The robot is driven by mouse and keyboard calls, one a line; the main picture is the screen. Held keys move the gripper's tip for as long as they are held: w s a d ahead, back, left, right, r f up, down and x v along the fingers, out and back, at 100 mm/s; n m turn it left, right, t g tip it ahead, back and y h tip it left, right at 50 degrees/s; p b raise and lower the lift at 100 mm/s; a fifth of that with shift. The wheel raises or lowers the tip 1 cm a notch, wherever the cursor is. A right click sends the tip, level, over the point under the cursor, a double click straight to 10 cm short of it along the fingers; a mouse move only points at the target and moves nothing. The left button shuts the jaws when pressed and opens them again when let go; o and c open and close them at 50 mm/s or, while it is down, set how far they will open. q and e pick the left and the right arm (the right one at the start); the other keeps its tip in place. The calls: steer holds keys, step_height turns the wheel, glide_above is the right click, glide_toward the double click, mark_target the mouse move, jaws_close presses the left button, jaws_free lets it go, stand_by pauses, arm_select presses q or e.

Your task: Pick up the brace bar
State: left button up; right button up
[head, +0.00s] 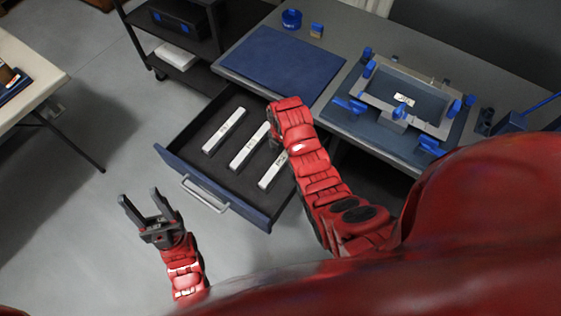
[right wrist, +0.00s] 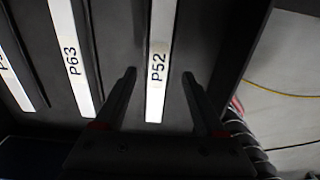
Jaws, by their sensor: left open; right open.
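Three white brace bars lie side by side in the open drawer: a left bar (head: 225,130), a middle bar (head: 249,147) and a right bar (head: 272,171). In the right wrist view a bar marked P52 (right wrist: 160,60) runs between the fingers of my right gripper (right wrist: 160,74), which is open and empty. My left gripper (head: 140,195) is open and empty, in front of the drawer.
The blue-fronted drawer (head: 175,163) has a metal handle (head: 205,195). The workbench above holds a blue mat (head: 277,62) and a fixture frame (head: 440,128) with blue clamps. A dark cart (head: 140,43) and a pale table (head: 45,75) stand left, with open floor between.

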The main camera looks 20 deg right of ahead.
steer(key=shift+f+p, duration=0.75)
steer(key=shift+f, duration=1.5)
steer(key=shift+w, duration=0.1)
jaws_close()
